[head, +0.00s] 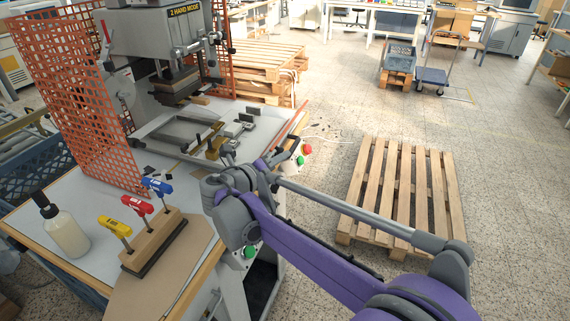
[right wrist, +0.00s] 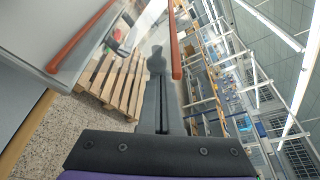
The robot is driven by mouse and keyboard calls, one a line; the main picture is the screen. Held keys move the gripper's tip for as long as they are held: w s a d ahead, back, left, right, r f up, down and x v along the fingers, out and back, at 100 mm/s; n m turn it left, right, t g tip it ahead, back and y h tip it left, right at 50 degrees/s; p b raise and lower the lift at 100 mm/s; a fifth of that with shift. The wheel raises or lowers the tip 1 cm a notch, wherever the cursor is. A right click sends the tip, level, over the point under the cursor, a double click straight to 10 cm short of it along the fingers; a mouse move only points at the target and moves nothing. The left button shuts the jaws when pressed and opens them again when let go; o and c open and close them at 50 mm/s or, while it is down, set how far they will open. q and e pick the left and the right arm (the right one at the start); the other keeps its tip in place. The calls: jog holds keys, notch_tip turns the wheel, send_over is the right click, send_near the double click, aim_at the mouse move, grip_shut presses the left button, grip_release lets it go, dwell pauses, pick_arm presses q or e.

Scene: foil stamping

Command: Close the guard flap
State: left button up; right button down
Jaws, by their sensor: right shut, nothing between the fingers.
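The press guard has orange mesh panels (head: 92,95) at the left and behind the press. A slim orange-red bar (head: 292,128), which looks like the edge of the guard flap, slopes along the right side of the press table. In the right wrist view one orange bar (right wrist: 175,42) stands close beside my fingers and another (right wrist: 82,38) slants at upper left. I cannot tell how far the flap is open. My right gripper (head: 294,144) is shut and empty near the slim bar; touching is unclear. It also shows in the right wrist view (right wrist: 157,62). My left gripper is out of view.
The stamping press (head: 155,45) stands over the grey-white table. A red button (head: 307,149) is close to my right gripper. A bottle (head: 66,232) and a wooden stand (head: 153,243) with coloured handles are at front left. A pallet (head: 405,190) lies on the floor at right.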

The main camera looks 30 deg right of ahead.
aim_at(271, 149)
jog(key=shift+w+a+r+p, duration=0.3)
jog(key=shift+w+a+r, duration=0.15)
jog(key=shift+r, duration=0.2)
jog(key=shift+w+a+r+p, duration=0.3)
jog(key=shift+w+r, duration=0.1)
jog(key=shift+r, duration=0.2)
jog(key=shift+w+a+r+p, duration=0.3)
jog(key=shift+w+a+r, duration=0.35)
jog(key=shift+w+a, duration=0.25)
jog(key=shift+w, duration=0.15)
jog(key=shift+d, duration=0.1)
